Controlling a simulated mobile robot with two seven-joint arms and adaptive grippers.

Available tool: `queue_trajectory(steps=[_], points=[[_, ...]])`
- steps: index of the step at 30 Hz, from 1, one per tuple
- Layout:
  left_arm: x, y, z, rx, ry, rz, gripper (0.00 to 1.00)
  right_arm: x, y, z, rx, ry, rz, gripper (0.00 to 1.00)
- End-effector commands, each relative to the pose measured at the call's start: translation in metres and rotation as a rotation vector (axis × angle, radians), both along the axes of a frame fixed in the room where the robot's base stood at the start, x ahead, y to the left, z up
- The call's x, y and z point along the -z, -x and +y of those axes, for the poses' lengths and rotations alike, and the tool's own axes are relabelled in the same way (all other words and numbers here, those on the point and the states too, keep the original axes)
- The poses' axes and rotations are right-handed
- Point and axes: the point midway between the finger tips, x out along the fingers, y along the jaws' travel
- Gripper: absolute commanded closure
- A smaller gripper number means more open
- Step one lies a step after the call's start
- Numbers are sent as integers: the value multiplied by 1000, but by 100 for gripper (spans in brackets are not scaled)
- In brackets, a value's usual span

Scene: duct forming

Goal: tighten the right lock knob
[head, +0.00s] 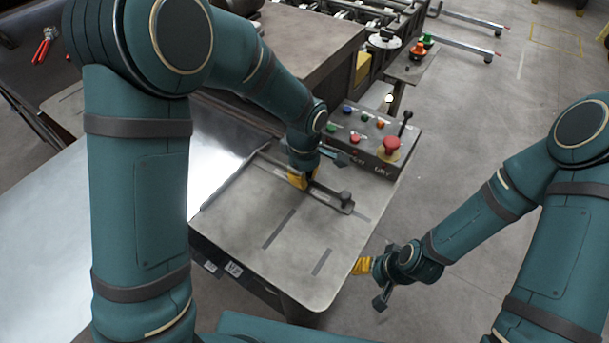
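A dark flat fence bar (325,194) lies across the grey worktable (250,232). A black knob (346,198) stands at its right end; I take it for the right lock knob. How tight it is cannot be seen. My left gripper (303,179), with a yellow part, is low over the bar, left of the knob and apart from it. Its fingertips are partly hidden, so I cannot tell whether it touches the bar or is open. My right gripper (374,282) hangs beyond the table's right edge, away from the knob; its opening is unclear.
A control box (362,138) with coloured buttons, a red mushroom button (391,144) and a black lever (405,122) stands at the table's far right corner. Shiny sheet metal (225,140) lies to the left. The near tabletop is clear. Open floor lies to the right.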

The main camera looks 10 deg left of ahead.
Motion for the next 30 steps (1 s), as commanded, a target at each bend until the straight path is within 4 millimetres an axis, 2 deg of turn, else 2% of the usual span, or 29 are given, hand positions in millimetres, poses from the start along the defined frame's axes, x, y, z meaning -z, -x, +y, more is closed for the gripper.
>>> queue_trajectory(steps=[10, 16, 30], points=[[0, 0, 0, 10, 0, 1, 100, 0, 0, 0, 0, 0, 0, 42], [1, 1, 0, 72, 0, 1, 100, 0, 0, 0, 0, 0, 0, 42], [1, 4, 3, 461, 0, 2, 100, 0, 0, 0, 0, 0, -1, 42]])
